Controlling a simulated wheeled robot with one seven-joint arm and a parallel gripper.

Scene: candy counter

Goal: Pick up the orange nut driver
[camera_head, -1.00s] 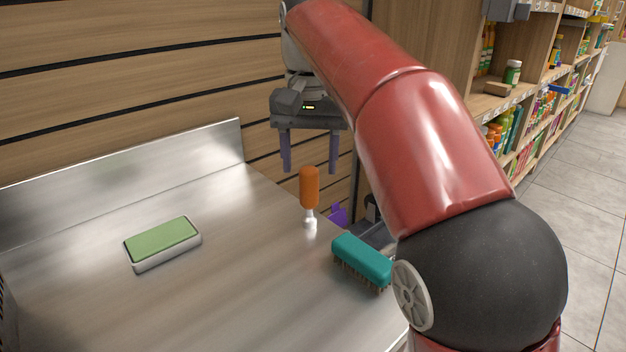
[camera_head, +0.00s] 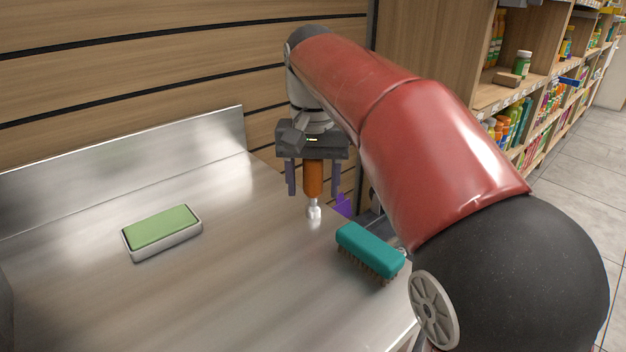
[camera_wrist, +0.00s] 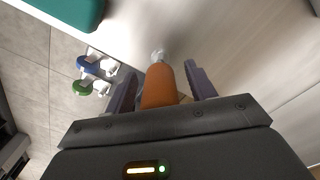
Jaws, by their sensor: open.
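The orange nut driver (camera_head: 313,180) stands upright on the metal counter near its right edge, its silver tip down and orange handle up. My gripper (camera_head: 314,192) is open above and around it, with one finger on each side of the orange handle. In the wrist view the orange handle (camera_wrist: 159,88) lies between the two fingers of my gripper (camera_wrist: 160,88), with a gap visible on the right side. The top of the handle is hidden by the gripper body.
A teal brush (camera_head: 369,250) lies just right of the nut driver, near the counter edge. A green-topped eraser-like block (camera_head: 162,230) lies on the left of the metal counter (camera_head: 230,290). A slatted wood wall (camera_head: 180,60) stands behind. Shelves with goods are at right.

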